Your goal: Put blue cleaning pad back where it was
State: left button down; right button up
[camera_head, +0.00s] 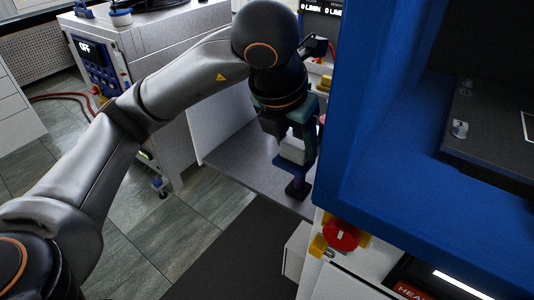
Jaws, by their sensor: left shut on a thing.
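My left gripper (296,158) hangs from the arm that comes in from the left. It points down over a grey shelf (245,155) beside the blue press frame. It is shut on a small blue-violet thing (300,174), which I take to be the blue cleaning pad. A pale block and teal and dark parts show around the grip, so the pad's outline is partly hidden. I cannot tell whether the pad touches the shelf. My right gripper is not in view.
The blue press frame (375,130) stands close on the right. A red knob (341,235) on a yellow base sits below it. A white cabinet with a control panel (95,65) stands at the back left.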

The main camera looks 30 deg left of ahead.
pick_arm(q)
jog(key=shift+w+a+f, duration=0.15)
jog(key=shift+w+a, duration=0.1)
jog(key=shift+a, duration=0.05)
jog(key=w+a+f, duration=0.1)
jog(key=a+f, duration=0.1)
jog(key=a, duration=0.1)
jog(key=w+a+f, duration=0.2)
jog(key=a+f, duration=0.1)
jog(key=a, duration=0.1)
jog(key=w+a+f, duration=0.2)
jog(key=a+f, duration=0.1)
jog(key=a, duration=0.1)
jog(key=shift+w+a+f, duration=0.25)
jog(key=shift+a+f, duration=0.05)
jog(key=shift+f, duration=0.25)
notch_tip(320, 180, down, 4)
jog(key=shift+w+a+r, duration=0.1)
jog(key=shift+a+r, duration=0.05)
jog(key=shift+r, duration=0.1)
jog(key=shift+c, duration=0.9)
grip_release()
jog(key=v, duration=1.2)
